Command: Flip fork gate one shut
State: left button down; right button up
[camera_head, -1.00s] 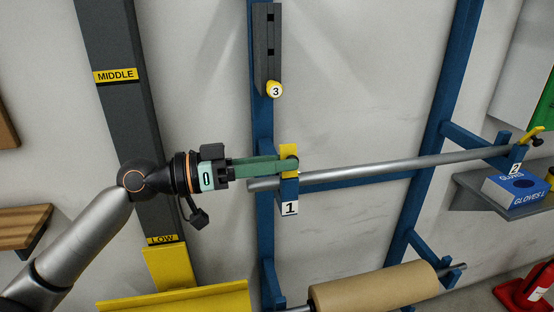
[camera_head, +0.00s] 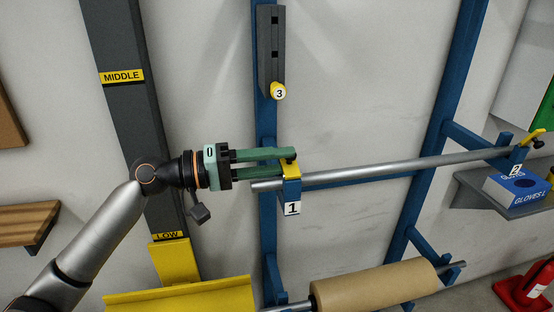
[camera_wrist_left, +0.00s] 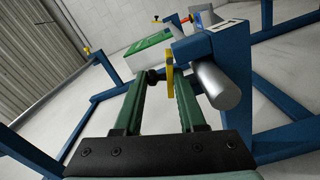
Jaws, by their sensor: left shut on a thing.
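Fork gate one (camera_head: 291,170) is a yellow flap on the blue fork marked 1 (camera_head: 293,208). It lies low over the fork's mouth, across the end of the grey bar (camera_head: 390,165). Whether it is fully down I cannot tell. My left gripper (camera_head: 289,155) is shut on the gate's dark-knobbed end. In the left wrist view the yellow gate (camera_wrist_left: 170,76) shows edge-on between the green fingertips, beside the bar end (camera_wrist_left: 218,88). My right gripper is not in view.
Fork two's yellow gate (camera_head: 533,137) slants upward at the bar's far end. A brown roll (camera_head: 375,288) hangs below. A glove box (camera_head: 517,190) sits on a shelf at right.

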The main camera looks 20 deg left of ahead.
pick_arm(q)
jog(key=shift+w+a+r+n, duration=0.1)
jog(key=shift+n, duration=0.75)
jog(key=shift+w+a+r+n, duration=0.1)
jog(key=shift+n, duration=0.75)
jog(key=c, duration=0.9)
grip_release()
jog(key=shift+o, duration=1.3)
jog(key=shift+d+f, duration=0.1)
jog(key=shift+f, duration=0.15)
